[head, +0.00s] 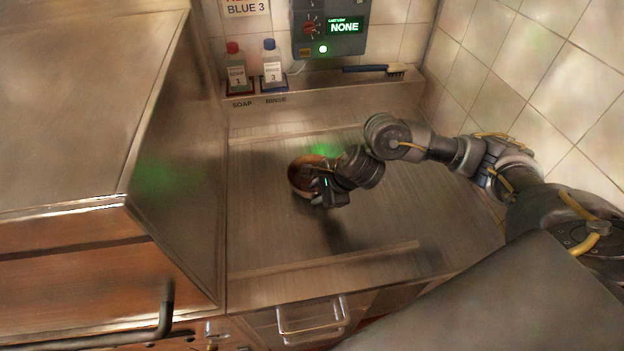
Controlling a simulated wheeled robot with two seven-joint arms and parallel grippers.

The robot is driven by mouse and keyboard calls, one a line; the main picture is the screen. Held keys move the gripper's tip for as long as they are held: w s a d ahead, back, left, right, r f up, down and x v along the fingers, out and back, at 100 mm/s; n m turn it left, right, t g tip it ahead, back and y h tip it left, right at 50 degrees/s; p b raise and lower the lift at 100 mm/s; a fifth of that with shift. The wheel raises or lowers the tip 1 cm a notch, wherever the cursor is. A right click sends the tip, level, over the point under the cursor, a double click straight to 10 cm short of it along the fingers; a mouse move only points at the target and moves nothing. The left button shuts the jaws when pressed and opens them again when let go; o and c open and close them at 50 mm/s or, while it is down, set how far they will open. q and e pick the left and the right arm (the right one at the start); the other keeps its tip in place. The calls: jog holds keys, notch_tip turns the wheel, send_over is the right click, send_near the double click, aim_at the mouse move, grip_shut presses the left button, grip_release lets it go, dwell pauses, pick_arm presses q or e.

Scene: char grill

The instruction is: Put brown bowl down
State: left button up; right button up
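The brown bowl (299,180) is in the head view, over the middle-left of the steel counter (400,228). My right gripper (322,184) is at the bowl's right side, and its fingers overlap the bowl's rim. The fingers look closed on the rim, though the fingertips are small and partly hidden. The gripper and arm cover the right part of the bowl. A dark shadow lies on the counter below the gripper; I cannot tell whether the bowl touches the counter. My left gripper is not in view.
A soap bottle (235,68) and a rinse bottle (271,66) stand on the back ledge, with a brush (375,70) to their right. A control box (330,28) reads NONE. A large steel box (170,170) borders the left. The counter's front and right are clear.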

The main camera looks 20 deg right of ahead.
grip_shut()
jog(key=shift+r, duration=0.1)
dwell(0.3)
